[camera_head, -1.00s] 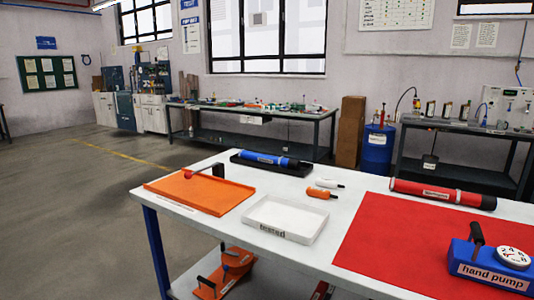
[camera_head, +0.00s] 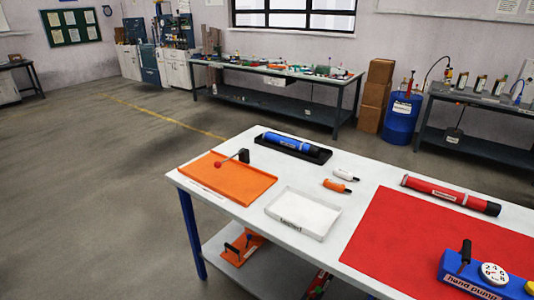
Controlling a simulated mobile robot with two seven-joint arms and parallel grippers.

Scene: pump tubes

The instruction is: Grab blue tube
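The blue tube (camera_head: 291,143) has a dark end and lies in a black tray (camera_head: 262,142) at the far side of the white table. No gripper touches it. A red tube (camera_head: 449,194) with black ends lies at the right, near the far edge of a red mat (camera_head: 410,240). Neither of my grippers shows in the head view.
On the white table (camera_head: 240,216) are an orange tray (camera_head: 240,188), a red-knobbed lever (camera_head: 233,158), a white tray (camera_head: 297,232) and two small bottles, one white (camera_head: 345,174) and one orange (camera_head: 336,186). A blue hand pump (camera_head: 480,270) stands front right. Open floor (camera_head: 90,190) lies left.

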